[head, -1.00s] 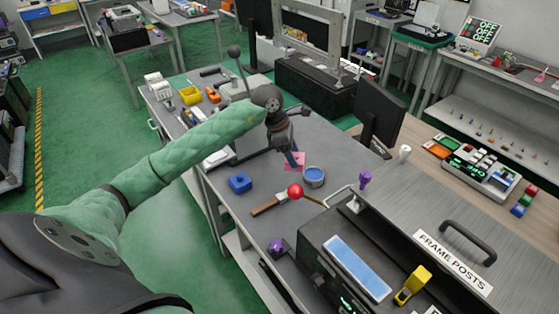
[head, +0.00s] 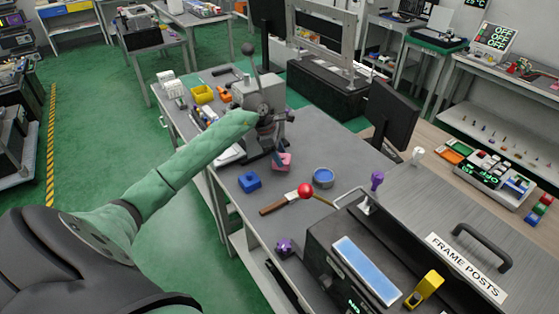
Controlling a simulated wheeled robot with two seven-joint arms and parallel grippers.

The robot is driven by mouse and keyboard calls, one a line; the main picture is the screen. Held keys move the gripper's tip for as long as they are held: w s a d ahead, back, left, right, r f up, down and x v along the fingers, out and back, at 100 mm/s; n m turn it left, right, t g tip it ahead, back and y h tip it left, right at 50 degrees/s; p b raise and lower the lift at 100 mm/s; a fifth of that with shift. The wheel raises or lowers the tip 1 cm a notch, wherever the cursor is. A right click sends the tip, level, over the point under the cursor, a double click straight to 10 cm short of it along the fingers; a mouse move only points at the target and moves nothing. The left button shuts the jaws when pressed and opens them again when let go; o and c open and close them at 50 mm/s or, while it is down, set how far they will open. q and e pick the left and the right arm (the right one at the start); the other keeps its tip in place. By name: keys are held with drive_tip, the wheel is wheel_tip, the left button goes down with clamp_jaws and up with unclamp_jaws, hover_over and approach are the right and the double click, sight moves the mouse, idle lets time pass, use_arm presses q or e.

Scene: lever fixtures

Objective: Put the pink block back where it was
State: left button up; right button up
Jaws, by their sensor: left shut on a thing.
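The pink block (head: 285,161) is in the head view, at or just above the grey bench, left of and behind a round blue-topped tin. My left gripper (head: 279,159) is shut on the block from above. Its fingers cover part of the block, and I cannot tell whether the block touches the bench. A grey lever fixture (head: 259,91) with a dark ball-topped lever stands just behind my left wrist. My right gripper is not in view.
A blue block (head: 249,181), the tin (head: 323,178) and a red-balled lever (head: 305,190) are in front of the pink block. A purple piece (head: 285,246) lies nearer. A yellow bin (head: 202,94) is at the back left. A monitor (head: 392,113) stands to the right.

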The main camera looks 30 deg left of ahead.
use_arm(q)
wheel_tip(320, 180, down, 2)
drive_tip(key=shift+f, duration=0.3)
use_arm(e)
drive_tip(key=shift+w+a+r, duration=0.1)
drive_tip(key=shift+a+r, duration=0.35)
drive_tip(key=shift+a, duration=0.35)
use_arm(q)
drive_tip(key=shift+f, duration=0.1)
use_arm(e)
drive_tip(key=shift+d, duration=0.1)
